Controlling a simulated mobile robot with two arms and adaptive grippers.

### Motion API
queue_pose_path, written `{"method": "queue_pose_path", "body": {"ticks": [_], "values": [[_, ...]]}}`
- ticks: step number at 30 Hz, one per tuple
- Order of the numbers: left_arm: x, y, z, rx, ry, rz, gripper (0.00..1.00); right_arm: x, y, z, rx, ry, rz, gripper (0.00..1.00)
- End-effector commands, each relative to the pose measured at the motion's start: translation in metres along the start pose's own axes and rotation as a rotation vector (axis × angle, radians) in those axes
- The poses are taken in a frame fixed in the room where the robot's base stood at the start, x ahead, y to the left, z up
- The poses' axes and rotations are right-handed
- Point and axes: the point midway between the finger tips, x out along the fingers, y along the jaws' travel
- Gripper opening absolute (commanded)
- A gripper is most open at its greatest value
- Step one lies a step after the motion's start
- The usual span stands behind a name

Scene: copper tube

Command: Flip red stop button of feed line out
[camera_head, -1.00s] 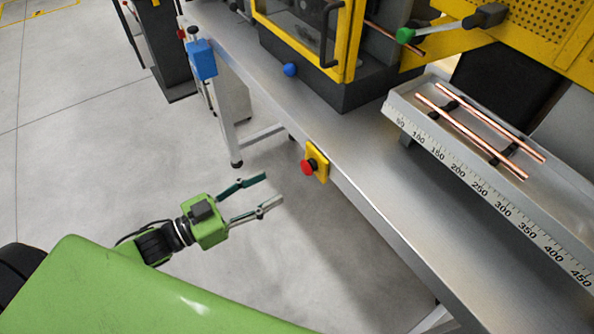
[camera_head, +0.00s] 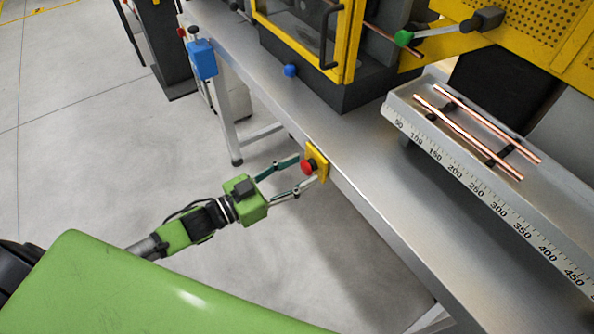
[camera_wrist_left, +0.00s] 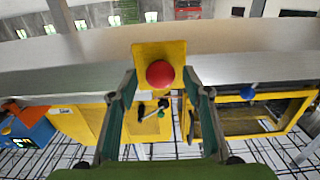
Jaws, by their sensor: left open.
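The red stop button (camera_head: 308,166) sits on a yellow plate (camera_head: 319,158) on the front edge of the steel table. My left gripper (camera_head: 308,170) is open, with one finger on each side of the button in the head view. In the left wrist view the red button (camera_wrist_left: 160,74) shows between and just beyond the open fingers of the left gripper (camera_wrist_left: 160,88), in front of the yellow plate (camera_wrist_left: 158,50). I cannot tell whether the fingers touch the button or the plate. My right gripper is not in view.
The steel table (camera_head: 375,185) carries a measuring tray (camera_head: 480,186) with copper tubes (camera_head: 465,130) at the right. A yellow-framed machine (camera_head: 345,50) with a blue knob (camera_head: 290,70) stands behind. A blue box (camera_head: 202,60) is at the table's left corner. The floor in front is clear.

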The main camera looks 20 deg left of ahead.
Motion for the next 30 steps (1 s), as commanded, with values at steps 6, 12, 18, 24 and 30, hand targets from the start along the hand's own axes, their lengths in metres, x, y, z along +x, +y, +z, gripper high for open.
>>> {"method": "queue_pose_path", "body": {"ticks": [6, 12, 18, 24, 30], "values": [[0.000, 0.000, 0.000, 0.000, 0.000, 0.000, 0.00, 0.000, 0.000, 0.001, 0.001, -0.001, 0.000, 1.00], [-0.007, 0.000, -0.002, 0.001, -0.002, 0.000, 0.00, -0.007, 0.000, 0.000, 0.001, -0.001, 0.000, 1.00], [-0.014, -0.001, 0.000, 0.001, 0.000, 0.000, 0.00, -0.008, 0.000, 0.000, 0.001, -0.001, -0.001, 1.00], [-0.014, -0.001, 0.001, 0.001, -0.001, 0.000, 0.45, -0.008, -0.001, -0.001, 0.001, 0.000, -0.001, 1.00], [-0.014, -0.001, 0.000, 0.001, 0.000, 0.000, 0.45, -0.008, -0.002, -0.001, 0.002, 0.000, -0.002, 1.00]]}}
